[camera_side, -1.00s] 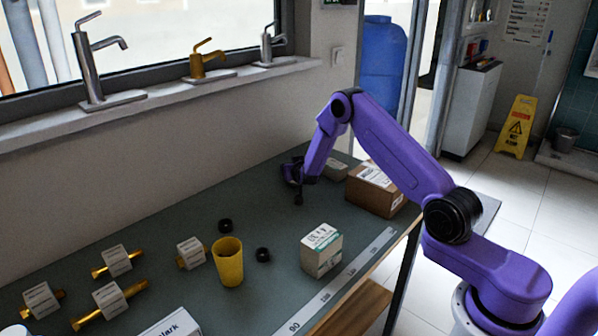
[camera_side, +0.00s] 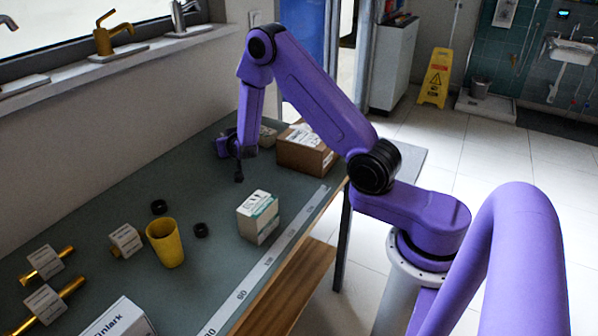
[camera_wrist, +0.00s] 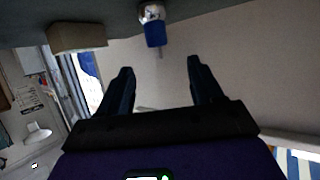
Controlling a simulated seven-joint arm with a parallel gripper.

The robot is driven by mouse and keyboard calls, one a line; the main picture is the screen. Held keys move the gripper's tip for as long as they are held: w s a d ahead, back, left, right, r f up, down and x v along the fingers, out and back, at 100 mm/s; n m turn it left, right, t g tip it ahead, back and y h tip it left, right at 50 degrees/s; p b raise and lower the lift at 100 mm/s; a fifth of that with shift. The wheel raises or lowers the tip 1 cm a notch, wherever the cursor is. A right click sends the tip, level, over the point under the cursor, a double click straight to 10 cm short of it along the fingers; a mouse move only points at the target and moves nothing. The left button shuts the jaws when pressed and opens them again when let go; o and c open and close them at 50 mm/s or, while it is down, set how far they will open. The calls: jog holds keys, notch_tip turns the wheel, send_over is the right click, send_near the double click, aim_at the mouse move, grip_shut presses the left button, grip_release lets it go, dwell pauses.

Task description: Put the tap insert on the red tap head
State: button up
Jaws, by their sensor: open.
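My gripper (camera_side: 238,172) hangs over the far part of the bench in the side view, small and dark. In the wrist view my gripper (camera_wrist: 160,66) is open, with its two black fingers well apart and nothing between the tips. Beyond the fingers, near the top edge of the wrist view, is a small piece with a shiny metal part, a blue part (camera_wrist: 155,34) and a thin stem. I cannot tell whether it is the tap insert, and I cannot pick it out in the side view. No red tap head shows in either view.
A brown carton (camera_side: 306,153) stands right of my gripper; it seems to show in the wrist view (camera_wrist: 78,38). A white-green box (camera_side: 258,219), a yellow cup (camera_side: 165,245), two black rings (camera_side: 201,230) and several tagged brass pieces (camera_side: 124,241) stand nearer.

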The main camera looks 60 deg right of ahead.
jog(key=a+r+n+y, duration=0.2)
jog(key=a+y, duration=0.2)
jog(key=a, duration=0.4)
jog(key=s+a+r+n+g+y, duration=0.2)
jog(key=s+a+n+y, duration=0.15)
jog(key=s+a, duration=0.4)
jog(key=s+a+r+n+g+y, duration=0.25)
jog(key=s+a+n, duration=0.2)
jog(key=a, duration=0.55)
jog(key=s+a+r+n+g, duration=0.2)
jog(key=s+n+g, duration=0.2)
jog(key=s, duration=1.2)
jog(key=s+d+r+n+g+h, duration=0.1)
jog(key=s+d, duration=0.3)
jog(key=s, duration=0.4)
jog(key=s+d+r+n+g+h, duration=0.1)
jog(key=s+d+n, duration=0.3)
jog(key=s, duration=0.4)
jog(key=shift+d, duration=0.35)
jog(key=shift+r+g, duration=0.1)
jog(key=shift+g, duration=0.15)
